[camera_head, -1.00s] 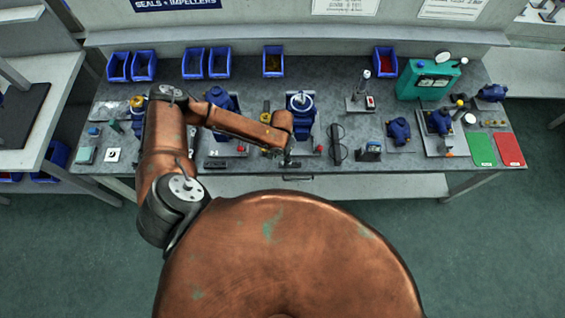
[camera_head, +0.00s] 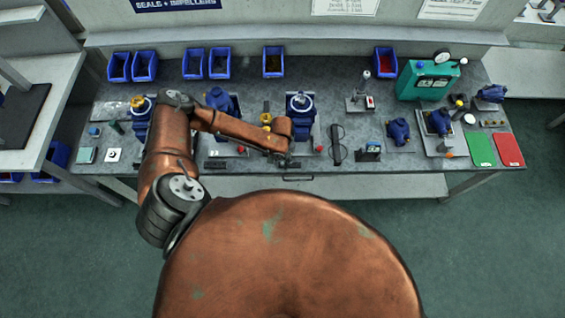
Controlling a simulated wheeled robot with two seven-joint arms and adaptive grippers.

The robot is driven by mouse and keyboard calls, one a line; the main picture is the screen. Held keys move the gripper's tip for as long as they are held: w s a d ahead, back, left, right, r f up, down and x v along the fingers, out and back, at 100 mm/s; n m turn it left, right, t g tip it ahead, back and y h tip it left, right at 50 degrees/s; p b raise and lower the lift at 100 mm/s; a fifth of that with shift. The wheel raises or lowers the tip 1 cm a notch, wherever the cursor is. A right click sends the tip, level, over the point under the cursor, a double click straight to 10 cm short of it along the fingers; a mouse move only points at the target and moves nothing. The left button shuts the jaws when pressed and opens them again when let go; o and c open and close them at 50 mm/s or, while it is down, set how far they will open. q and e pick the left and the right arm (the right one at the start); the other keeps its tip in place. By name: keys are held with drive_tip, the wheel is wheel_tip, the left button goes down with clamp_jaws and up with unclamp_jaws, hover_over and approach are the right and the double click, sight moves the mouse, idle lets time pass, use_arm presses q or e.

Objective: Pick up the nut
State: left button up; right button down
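I cannot make out a nut for certain; any nut on the bench is too small to tell or hidden. My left arm comes in from the left and reaches over the bench. My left gripper (camera_head: 289,161) is at the front edge of the bench, in front of a blue pump (camera_head: 300,108) on a light plate. Its fingers are small, dark and partly hidden by the wrist, so I cannot tell whether they are open or hold anything. My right gripper is not in view.
The grey bench (camera_head: 340,85) holds several blue bins, such as one at the back (camera_head: 273,62). A teal test box (camera_head: 427,80), a green mat (camera_head: 481,149) and a red mat (camera_head: 508,149) are at the right. A black looped tool (camera_head: 337,145) lies right of the gripper.

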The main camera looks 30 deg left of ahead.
use_arm(q)
drive_tip(key=shift+c, duration=0.7)
drive_tip(key=c, duration=0.7)
